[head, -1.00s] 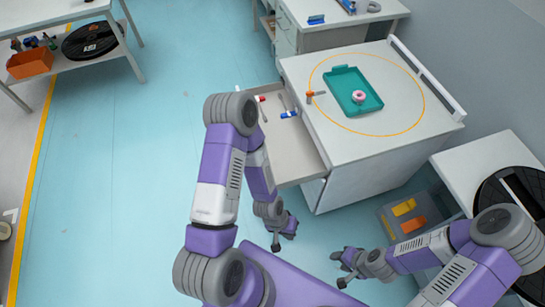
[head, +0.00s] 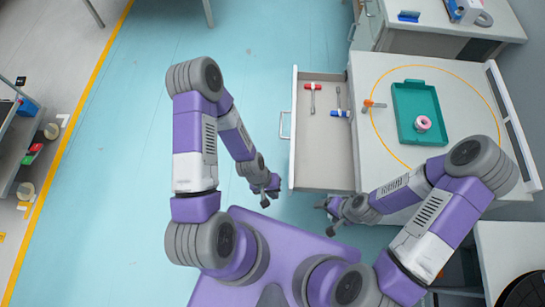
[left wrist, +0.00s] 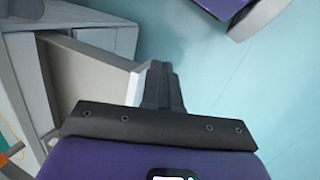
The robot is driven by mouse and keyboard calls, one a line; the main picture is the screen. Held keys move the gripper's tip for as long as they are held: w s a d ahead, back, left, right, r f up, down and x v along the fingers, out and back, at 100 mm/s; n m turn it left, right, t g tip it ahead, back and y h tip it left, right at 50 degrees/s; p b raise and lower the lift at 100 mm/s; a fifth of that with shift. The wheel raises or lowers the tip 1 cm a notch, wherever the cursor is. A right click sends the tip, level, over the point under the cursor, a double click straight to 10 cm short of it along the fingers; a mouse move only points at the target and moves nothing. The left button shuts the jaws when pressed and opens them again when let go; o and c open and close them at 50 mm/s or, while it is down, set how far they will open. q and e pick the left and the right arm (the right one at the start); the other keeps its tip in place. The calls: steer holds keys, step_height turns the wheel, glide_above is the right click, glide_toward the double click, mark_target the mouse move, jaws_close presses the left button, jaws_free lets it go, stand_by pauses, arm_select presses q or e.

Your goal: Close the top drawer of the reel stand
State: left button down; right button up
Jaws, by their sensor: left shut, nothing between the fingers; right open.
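The reel stand (head: 440,68) is a white cabinet at the right in the head view. Its top drawer (head: 322,160) is pulled out toward the left, with a handle (head: 284,125) on its front. Inside lie a red-headed tool (head: 312,90), a grey tool and a blue-headed tool (head: 340,113). The drawer also shows at the left in the left wrist view (left wrist: 85,65). My left gripper (head: 270,196) is shut and empty, apart from the drawer, near its front corner. It also shows in the left wrist view (left wrist: 162,85). My right gripper (head: 325,217) is open and empty below the drawer's near side.
On the stand top are a teal tray (head: 402,131) with a pink ring (head: 423,123) and an orange-handled item (head: 374,104). Another bench (head: 455,25) stands behind. A table with a black reel is at lower right. The blue floor left of the drawer is clear.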

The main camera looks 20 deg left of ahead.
steer(key=shift+o, duration=0.5)
step_height(320, 180, down, 4)
steer(key=b, duration=0.3)
steer(key=shift+s+f+b, duration=0.15)
steer(key=shift+b, duration=0.2)
arm_select(q)
steer(key=w+a+f+n+g+h+b, duration=0.1)
steer(key=w+a+f+n+h, duration=0.15)
steer(key=f+n+h, duration=0.2)
steer(key=w+a+f+n+g+h+b, duration=0.1)
steer(key=w+a+f+n+h, duration=0.15)
steer(key=f+n, duration=0.35)
steer(key=w+a+r+n+t+h+b, duration=0.1)
steer(key=w+a+n+t+h+b, duration=0.3)
steer(key=w+a+n+t+h, duration=0.45)
steer(key=w+d+m+g+y, duration=0.1)
steer(key=w+d+y, duration=0.1)
steer(key=d, duration=0.9)
steer(key=shift+d+r+m+p, duration=0.15)
steer(key=shift+d+m+p, duration=0.15)
steer(key=shift+d+m, duration=0.1)
arm_select(e)
step_height(320, 180, down, 6)
steer(key=shift+r, duration=0.25)
arm_select(q)
steer(key=shift+d, duration=0.1)
arm_select(e)
steer(key=shift+d, duration=0.1)
